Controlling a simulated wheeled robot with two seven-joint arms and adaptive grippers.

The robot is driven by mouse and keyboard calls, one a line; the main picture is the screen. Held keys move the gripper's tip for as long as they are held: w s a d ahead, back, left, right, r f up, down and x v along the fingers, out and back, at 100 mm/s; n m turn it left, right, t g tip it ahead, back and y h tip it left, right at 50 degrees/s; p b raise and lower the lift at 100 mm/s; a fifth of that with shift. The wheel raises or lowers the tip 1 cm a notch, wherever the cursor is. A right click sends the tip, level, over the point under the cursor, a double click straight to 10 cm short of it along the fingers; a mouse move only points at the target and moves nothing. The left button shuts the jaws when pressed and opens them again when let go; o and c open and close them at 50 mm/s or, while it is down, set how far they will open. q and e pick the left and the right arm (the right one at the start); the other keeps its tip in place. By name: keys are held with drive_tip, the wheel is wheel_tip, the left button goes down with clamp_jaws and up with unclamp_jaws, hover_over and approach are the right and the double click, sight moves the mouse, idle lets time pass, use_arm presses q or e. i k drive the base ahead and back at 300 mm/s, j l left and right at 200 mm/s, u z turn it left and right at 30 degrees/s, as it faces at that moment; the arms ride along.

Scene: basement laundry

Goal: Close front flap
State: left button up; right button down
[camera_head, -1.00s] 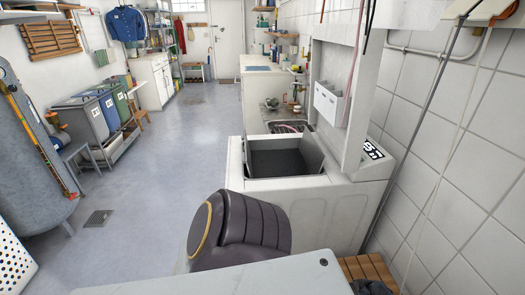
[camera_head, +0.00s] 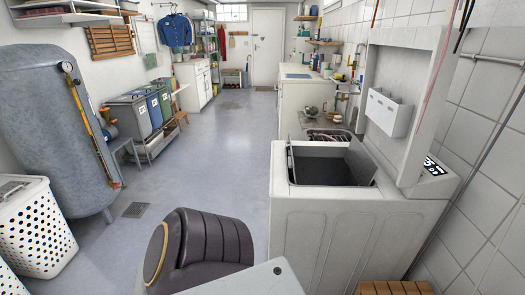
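A white top-loading washing machine (camera_head: 345,225) stands right of centre with its lid (camera_head: 405,100) raised upright on the wall side. Its top opening shows a dark grey interior (camera_head: 328,172). A thin flap (camera_head: 291,162) stands up at the left edge of the opening, and a grey flap (camera_head: 359,162) stands tilted at the right edge. I cannot tell for certain which is the front flap. Neither of my grippers is in view, and nothing touches the flaps.
A sink counter (camera_head: 305,105) stands behind the machine, and the tiled wall is at right. A wooden slatted piece (camera_head: 395,288) lies at bottom right. A white laundry basket (camera_head: 35,230) and a grey tank (camera_head: 50,120) stand left. The floor (camera_head: 215,150) between is clear.

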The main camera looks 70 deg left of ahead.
sight(290, 160)
drive_tip(key=k+j+u, duration=0.1)
drive_tip(key=u, duration=0.3)
drive_tip(key=j+u, duration=0.1)
drive_tip(key=u, duration=0.35)
drive_tip(key=k+j+u, duration=0.1)
drive_tip(key=u, duration=0.3)
drive_tip(key=j+u, duration=0.2)
drive_tip(key=u, duration=0.2)
